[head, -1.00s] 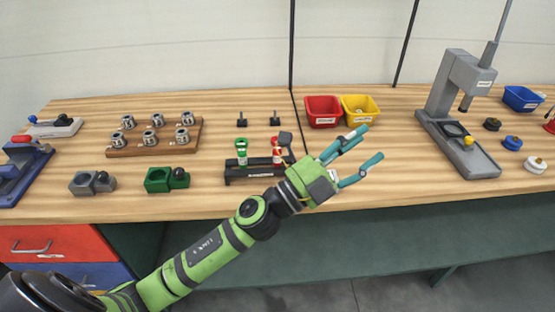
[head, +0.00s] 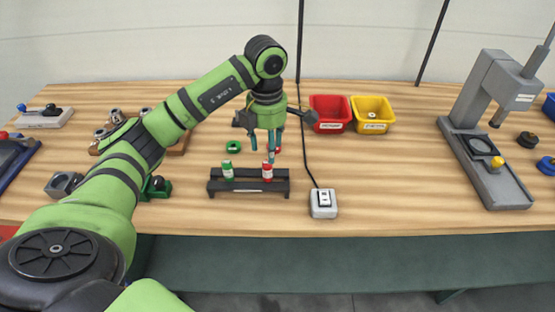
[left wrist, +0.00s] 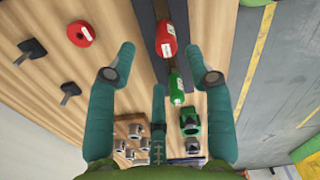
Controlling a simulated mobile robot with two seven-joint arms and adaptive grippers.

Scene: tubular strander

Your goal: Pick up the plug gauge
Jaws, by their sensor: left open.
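A black stand (head: 215,187) on the table holds two upright plug gauges, one green (head: 228,169) and one red (head: 267,170). I cannot tell which one the task means. My left gripper (head: 262,153) points down, open and empty, just above and close to the red one. In the left wrist view the red gauge (left wrist: 165,38) and green gauge (left wrist: 176,85) show beyond the open fingers (left wrist: 160,65). Contact cannot be told. My right gripper is out of view.
A green ring (head: 234,147) lies behind the stand; a red ring (left wrist: 80,33) shows in the wrist view. A switch box (head: 323,204) stands right of the stand. Red (head: 328,110) and yellow (head: 372,112) bins are behind. A grey press (head: 490,140) is at the right.

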